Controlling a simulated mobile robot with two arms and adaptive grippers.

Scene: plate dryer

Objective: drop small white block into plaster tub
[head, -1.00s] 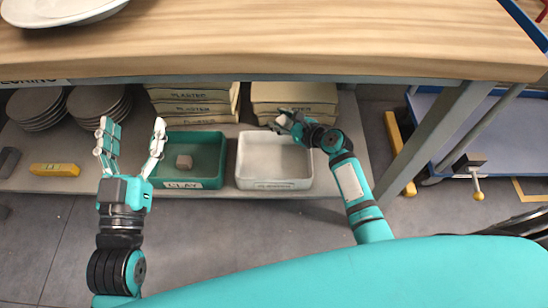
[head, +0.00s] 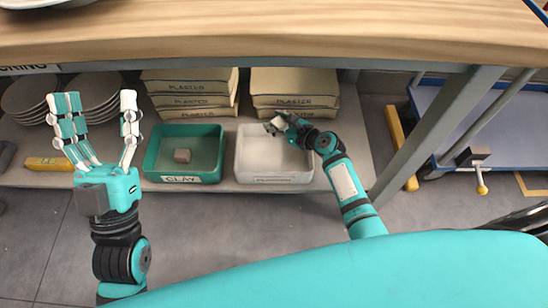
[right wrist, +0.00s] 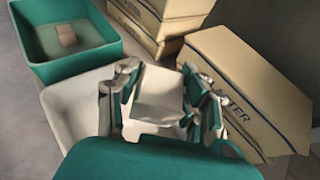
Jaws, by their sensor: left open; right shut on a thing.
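The small white block (right wrist: 158,95) is held between the fingers of my right gripper (head: 277,125), which is shut on it. The block shows only as a small pale patch in the head view. The white plaster tub (head: 272,181) stands on the low shelf, and my right gripper is at its back edge, toward the right in the head view. In the right wrist view the tub (right wrist: 62,110) is partly hidden behind the gripper. I cannot tell the block's height above the rim. My left gripper (head: 98,100) is open and empty, fingers up, left of the tubs.
A green clay tub (head: 181,180) holding a brownish block (head: 182,156) stands left of the plaster tub. Stacked plaster boxes (head: 295,88) stand behind. Stacked plates (head: 30,95) and a yellow block (head: 48,164) are at the left. The wooden tabletop (head: 270,32) overhangs the shelf.

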